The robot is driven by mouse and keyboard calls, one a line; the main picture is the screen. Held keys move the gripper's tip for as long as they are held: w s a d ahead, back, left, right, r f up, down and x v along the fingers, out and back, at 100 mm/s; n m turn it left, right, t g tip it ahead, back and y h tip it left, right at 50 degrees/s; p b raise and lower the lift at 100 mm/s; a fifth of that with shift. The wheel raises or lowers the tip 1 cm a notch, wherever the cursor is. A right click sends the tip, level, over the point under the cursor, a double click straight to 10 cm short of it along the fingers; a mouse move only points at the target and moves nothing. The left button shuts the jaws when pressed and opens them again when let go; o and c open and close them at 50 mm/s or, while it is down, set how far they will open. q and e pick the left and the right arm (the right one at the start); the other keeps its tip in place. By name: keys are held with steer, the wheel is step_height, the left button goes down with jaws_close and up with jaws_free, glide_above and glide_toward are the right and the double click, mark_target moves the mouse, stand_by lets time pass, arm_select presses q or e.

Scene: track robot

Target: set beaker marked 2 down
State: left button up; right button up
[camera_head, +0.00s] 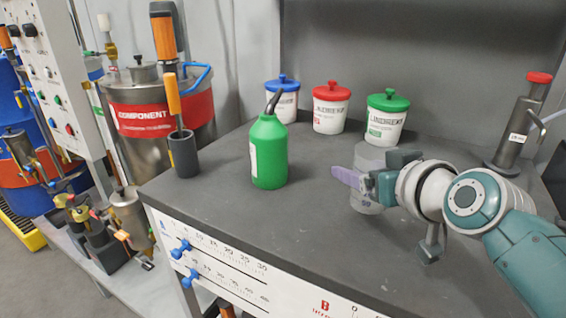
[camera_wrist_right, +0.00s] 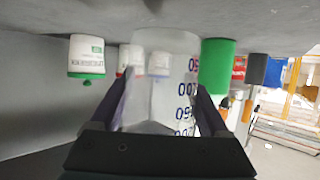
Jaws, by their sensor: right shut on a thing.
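A clear glass beaker (camera_head: 366,203) stands upright at the front right part of the dark bench top. My right gripper (camera_head: 371,172) is shut on it, with one finger on each side. In the right wrist view the beaker (camera_wrist_right: 160,75) is between the two dark fingers (camera_wrist_right: 160,105), and blue volume marks show on its side. I cannot see a 2 on it. Its base is at or just above the bench top; I cannot tell if it touches. My left gripper is not in view.
A green bottle (camera_head: 268,152) stands left of the beaker on the bench (camera_head: 310,215). White jars with blue (camera_head: 282,100), red (camera_head: 331,108) and green (camera_head: 386,119) lids stand behind. A grey cylinder (camera_head: 510,130) stands at the back right. The bench between bottle and beaker is clear.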

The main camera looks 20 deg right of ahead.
steer(key=shift+f+b, duration=0.8)
steer(key=shift+f, duration=1.05)
steer(key=shift+f, duration=0.1)
steer(key=shift+f, duration=0.15)
steer(key=o, duration=1.3)
steer(key=shift+o, duration=0.2)
